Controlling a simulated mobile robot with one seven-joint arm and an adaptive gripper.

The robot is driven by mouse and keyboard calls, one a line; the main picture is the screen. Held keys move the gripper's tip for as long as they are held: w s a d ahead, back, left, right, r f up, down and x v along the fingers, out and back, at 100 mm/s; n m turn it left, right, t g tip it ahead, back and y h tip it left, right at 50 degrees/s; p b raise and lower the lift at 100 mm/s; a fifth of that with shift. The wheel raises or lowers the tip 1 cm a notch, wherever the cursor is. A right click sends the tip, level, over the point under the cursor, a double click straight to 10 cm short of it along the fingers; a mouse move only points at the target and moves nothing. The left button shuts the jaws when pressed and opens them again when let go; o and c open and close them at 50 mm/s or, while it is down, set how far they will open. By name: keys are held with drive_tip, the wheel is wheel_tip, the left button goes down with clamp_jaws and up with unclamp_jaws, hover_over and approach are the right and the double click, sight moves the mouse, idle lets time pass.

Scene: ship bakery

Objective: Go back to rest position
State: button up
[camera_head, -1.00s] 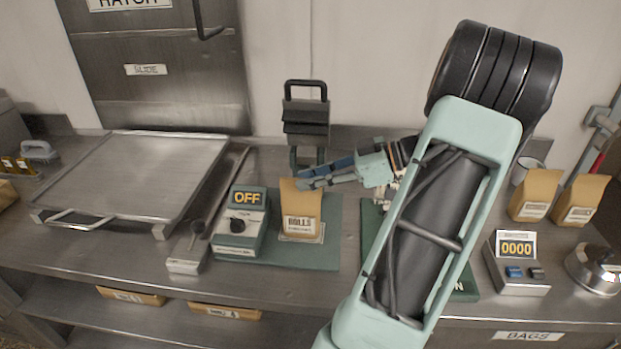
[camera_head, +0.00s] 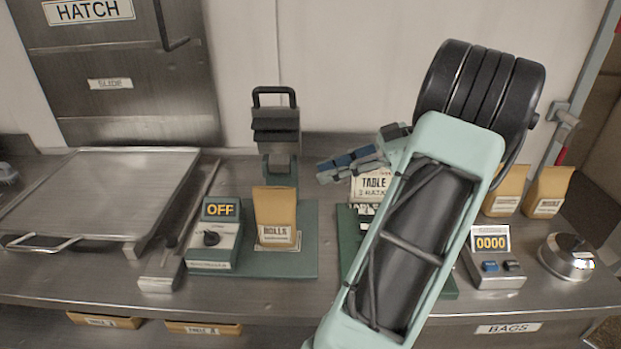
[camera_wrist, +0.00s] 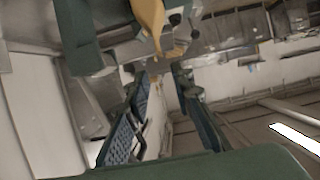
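My gripper (camera_head: 325,172) is raised over the worktop, to the right of the tan paper bag labelled ROLLS (camera_head: 275,218), and apart from it. In the wrist view its two fingers (camera_wrist: 158,72) stand apart with nothing between them. The bag stands upright on the green base (camera_head: 300,262) under the dark press-like device (camera_head: 276,130). A tan shape that looks like the bag (camera_wrist: 150,15) shows at the top of the wrist view. My forearm hides part of the worktop.
A control box reading OFF (camera_head: 213,235) stands left of the bag, with a large metal tray (camera_head: 100,190) farther left. A TABLE sign (camera_head: 372,184) is behind my arm. A counter reading 0000 (camera_head: 492,262), two tan bags (camera_head: 548,192) and a round metal pot (camera_head: 567,258) are at right.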

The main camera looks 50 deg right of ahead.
drive_tip(key=shift+s+d+r, duration=0.2)
drive_tip(key=shift+s+d, duration=0.05)
drive_tip(key=shift+s, duration=0.05)
idle(0.5)
